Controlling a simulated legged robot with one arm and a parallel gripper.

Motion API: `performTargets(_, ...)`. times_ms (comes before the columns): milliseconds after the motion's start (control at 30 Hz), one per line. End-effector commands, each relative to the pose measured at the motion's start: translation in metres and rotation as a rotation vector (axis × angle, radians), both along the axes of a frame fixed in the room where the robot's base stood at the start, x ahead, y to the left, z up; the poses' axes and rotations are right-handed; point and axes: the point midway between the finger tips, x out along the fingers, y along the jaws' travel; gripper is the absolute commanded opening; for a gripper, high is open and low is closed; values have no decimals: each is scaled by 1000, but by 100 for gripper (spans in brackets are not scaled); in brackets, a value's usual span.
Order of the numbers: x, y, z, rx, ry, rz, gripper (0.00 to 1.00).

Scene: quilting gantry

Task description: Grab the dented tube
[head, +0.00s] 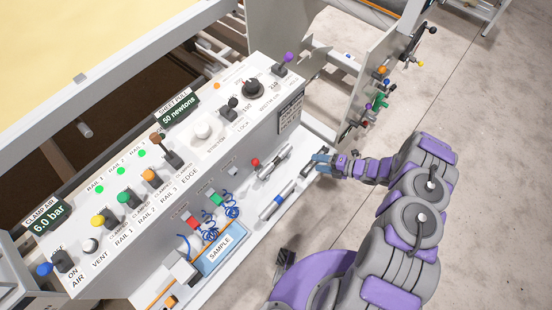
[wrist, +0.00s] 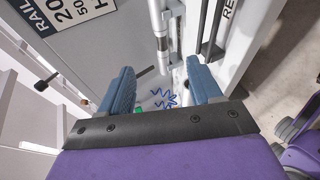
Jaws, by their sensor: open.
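The upper tube (head: 273,164) has dark bands, and the lower tube (head: 268,209) has a blue band. I cannot make out a dent on either, so I cannot tell which is the dented one. My gripper (head: 319,161) is just right of the tubes' right ends, apart from them. In the wrist view my gripper (wrist: 161,88) has its blue fingers wide apart with nothing between them. A silver tube (wrist: 161,32) with a dark band shows beyond the fingers there.
The console (head: 203,132) carries switches, knobs and displays. Coiled blue cords (head: 232,207) and a blue SAMPLE sign (head: 220,249) are left of the tubes. An upright panel (head: 365,90) with coloured handles stands behind my gripper. Open floor (head: 490,200) lies to the right.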

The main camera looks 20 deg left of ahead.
Motion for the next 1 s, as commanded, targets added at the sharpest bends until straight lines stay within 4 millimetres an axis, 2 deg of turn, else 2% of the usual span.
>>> performTargets(100,-16,3,-7,29,0,36,64)
performTargets(200,-19,10,-10,38,-2,48,64)
performTargets(700,-16,98,-42,38,-1,48,64)
performTargets(833,-15,113,-47,38,-1,46,64)
performTargets(1000,-15,120,-49,37,0,44,64)
